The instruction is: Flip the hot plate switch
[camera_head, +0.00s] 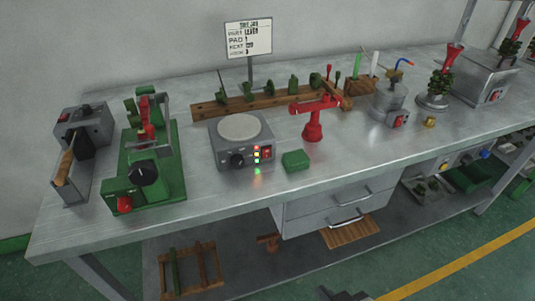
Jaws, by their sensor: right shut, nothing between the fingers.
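The hot plate (227,158) is a grey box with a round pale plate (239,127) on top, standing on the metal bench left of centre. Its front has a black knob (237,160), small lit lamps (257,154) and a red switch (266,152) at the right. A green glow shows low on the front. Which way the switch is tipped is too small to tell. My right gripper (344,295) shows only as a dark shape at the bottom edge, shut and empty, well below and apart from the hot plate. My left gripper is not in view.
A green block (295,160) and a red stand (313,125) are right of the hot plate. A green machine (150,180) stands to its left. A wooden rack (235,105) and sign (248,40) are behind. Drawers (335,200) hang under the bench. The bench front is clear.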

